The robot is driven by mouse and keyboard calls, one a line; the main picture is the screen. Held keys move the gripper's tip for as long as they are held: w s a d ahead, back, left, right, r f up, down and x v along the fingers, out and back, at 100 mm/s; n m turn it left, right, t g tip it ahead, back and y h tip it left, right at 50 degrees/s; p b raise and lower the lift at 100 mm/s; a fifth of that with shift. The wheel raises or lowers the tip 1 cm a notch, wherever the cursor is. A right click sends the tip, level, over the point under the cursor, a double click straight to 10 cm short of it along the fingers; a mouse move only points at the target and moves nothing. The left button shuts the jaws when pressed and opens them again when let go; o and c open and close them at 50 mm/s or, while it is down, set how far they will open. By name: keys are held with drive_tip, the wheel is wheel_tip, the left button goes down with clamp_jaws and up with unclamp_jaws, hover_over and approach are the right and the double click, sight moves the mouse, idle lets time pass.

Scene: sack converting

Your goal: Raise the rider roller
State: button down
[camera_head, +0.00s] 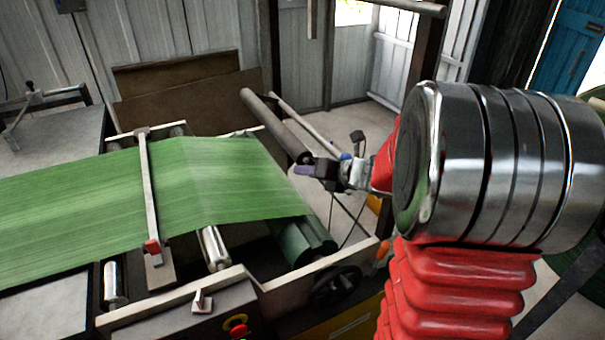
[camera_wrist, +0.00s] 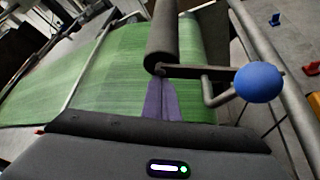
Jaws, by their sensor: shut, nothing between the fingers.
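The rider roller (camera_head: 274,124) is a long dark grey cylinder at the far side of the machine, beyond the green woven web (camera_head: 130,195). In the wrist view the rider roller (camera_wrist: 162,38) runs away from me over the green material; I cannot tell whether it touches it. A bent metal lever at its near end carries a blue ball knob (camera_wrist: 259,82). My gripper (camera_head: 303,171) is by the roller's near end. In the wrist view its purple fingers (camera_wrist: 160,98) are closed together and empty, left of the knob and apart from it.
A dark green roll (camera_head: 304,240) lies below the web's right end. A black handwheel (camera_head: 336,285) and a red emergency button (camera_head: 237,325) are on the machine's front side. A metal rail (camera_wrist: 258,50) runs along the right in the wrist view, with open floor beyond.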

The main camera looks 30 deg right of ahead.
drive_tip(key=shift+w+d+r, duration=0.1)
drive_tip(key=shift+d+r, duration=0.35)
drive_tip(key=shift+r, duration=0.4)
drive_tip(key=s, duration=0.9)
drive_tip(key=shift+s+d+r, duration=0.25)
drive_tip(key=shift+r, duration=0.1)
idle(0.6)
